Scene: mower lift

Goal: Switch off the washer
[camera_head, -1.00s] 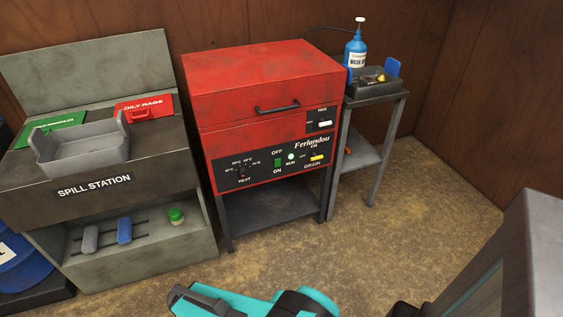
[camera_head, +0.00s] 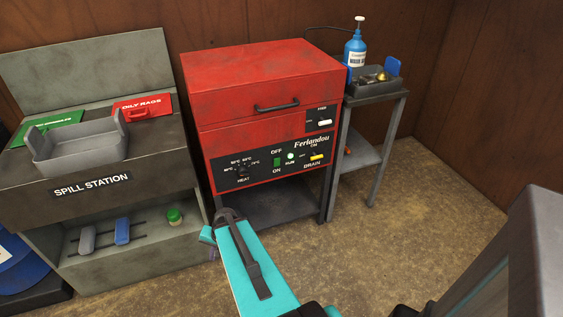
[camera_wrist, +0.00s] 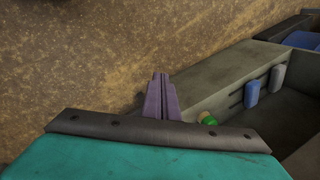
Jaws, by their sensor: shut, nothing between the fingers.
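The washer (camera_head: 262,85) is a red box with a closed lid and a black front panel, standing on a dark stand. Its green rocker switch (camera_head: 277,162) sits between the labels OFF above and ON below. A round light (camera_head: 291,156) beside it, marked RUN, looks lit pale green. My teal arm reaches up from the bottom in the head view, in front of and below the washer panel. My gripper (camera_wrist: 158,95) shows in the wrist view with its fingers together and empty, over the floor.
Left of the washer is a grey spill station (camera_head: 92,188) with a tray (camera_head: 80,147) and a lower shelf. Right is a small table (camera_head: 375,97) with a blue pump bottle (camera_head: 355,50). The panel also has a heat knob (camera_head: 241,171) and yellow drain switch (camera_head: 316,157).

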